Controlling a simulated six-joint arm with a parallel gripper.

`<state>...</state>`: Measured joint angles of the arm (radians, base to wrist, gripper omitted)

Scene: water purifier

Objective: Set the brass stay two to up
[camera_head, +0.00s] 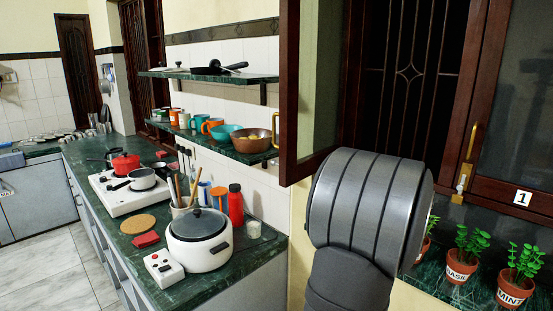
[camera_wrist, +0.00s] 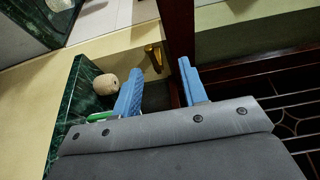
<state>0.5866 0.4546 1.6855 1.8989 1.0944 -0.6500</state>
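A brass fitting (camera_wrist: 153,57) shows in the wrist view beside a dark red wooden window edge (camera_wrist: 178,28), beyond the gap between my fingers. No number is readable on it, so I cannot tell whether it is stay two. My gripper (camera_wrist: 160,70) is open, its two blue fingers apart, with the fitting and wood beyond them and no visible grip. In the head view, another brass fitting (camera_head: 460,182) sits low on the window frame near a white label "1" (camera_head: 523,198). My grey arm hides the gripper there.
An open window sash (camera_head: 306,100) stands left of my arm. Potted herbs (camera_head: 464,256) line the green sill at right. In the wrist view, a tan round object (camera_wrist: 105,84) rests on green marble. A counter with a white pot (camera_head: 200,240) lies at left.

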